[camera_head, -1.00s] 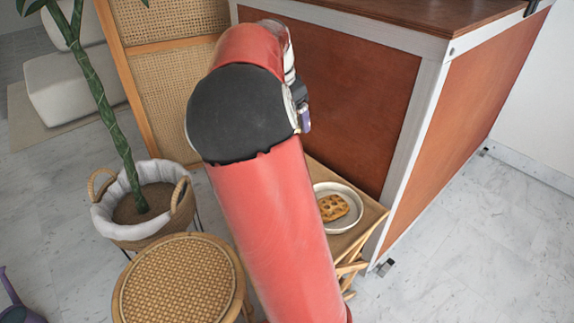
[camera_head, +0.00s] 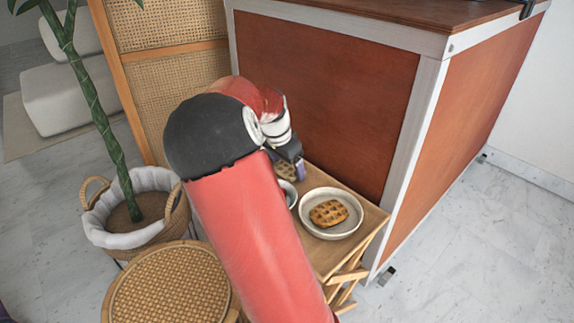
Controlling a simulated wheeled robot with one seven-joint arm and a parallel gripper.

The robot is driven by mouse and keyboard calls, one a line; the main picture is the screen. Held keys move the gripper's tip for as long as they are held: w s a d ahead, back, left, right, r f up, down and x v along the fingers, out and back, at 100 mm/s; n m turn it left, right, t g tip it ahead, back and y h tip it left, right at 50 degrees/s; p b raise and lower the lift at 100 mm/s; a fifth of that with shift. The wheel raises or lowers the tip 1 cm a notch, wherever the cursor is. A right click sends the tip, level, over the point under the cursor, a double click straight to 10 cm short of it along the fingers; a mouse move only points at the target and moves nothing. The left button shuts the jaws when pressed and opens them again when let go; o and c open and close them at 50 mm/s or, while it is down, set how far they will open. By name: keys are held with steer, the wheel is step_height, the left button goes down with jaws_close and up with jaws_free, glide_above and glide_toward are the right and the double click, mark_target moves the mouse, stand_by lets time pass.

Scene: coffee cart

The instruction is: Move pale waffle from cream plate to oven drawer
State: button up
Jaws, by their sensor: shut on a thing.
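My gripper (camera_head: 290,168) is beyond my red arm, low over the small wooden table. Its fingers are mostly hidden. A pale waffle (camera_head: 284,175) shows just below it, partly covered by my arm; my gripper is shut on it. Under it is the edge of a grey dish (camera_head: 291,192), mostly hidden by my arm. A cream plate (camera_head: 353,228) stands to the right on the table, with a golden-brown waffle (camera_head: 328,213) lying in it. No oven drawer shows in this view.
The wooden table (camera_head: 372,213) stands against a red-brown cart (camera_head: 320,100) with a pale metal frame. A rattan stool (camera_head: 165,285), a potted plant (camera_head: 130,210) and a cane screen (camera_head: 165,75) are on the left. The floor at right is clear.

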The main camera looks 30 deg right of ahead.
steer(key=o, duration=0.9)
steer(key=shift+f, duration=0.1)
